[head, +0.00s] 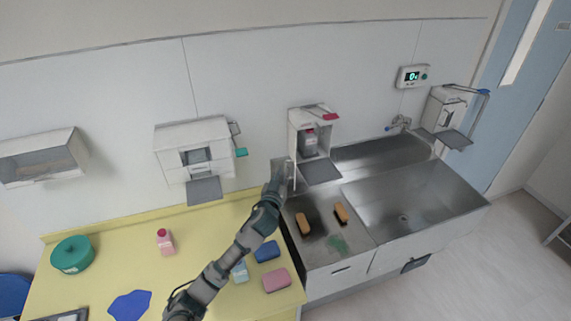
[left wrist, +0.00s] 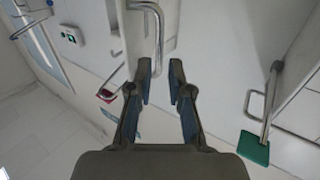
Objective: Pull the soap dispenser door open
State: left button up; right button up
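The soap dispenser (head: 294,127) is a white wall box with a red lever (head: 330,116) and a dark bottle (head: 310,143) showing in its front. A grey plate (head: 320,172) juts out below it. My left gripper (head: 289,176) is at the lower left of this dispenser. In the left wrist view the left gripper (left wrist: 160,68) is open. A bent metal bar handle (left wrist: 159,30) reaches down between its fingertips, with the fingers not closed on it. The red lever shows at the left in that view (left wrist: 106,95). I cannot tell how far the door stands from the box. My right gripper is out of view.
Another dispenser (head: 165,139) with a green lever (head: 241,152) is on the left, and one with a blue lever (head: 439,106) on the right. A steel sink (head: 455,205) and a yellow counter (head: 120,255) with bottles and sponges lie below.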

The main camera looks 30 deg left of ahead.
aim_at(286, 166)
pick_arm(q)
jog(key=shift+x, duration=2.2)
jog(key=shift+d, duration=0.15)
grip_shut()
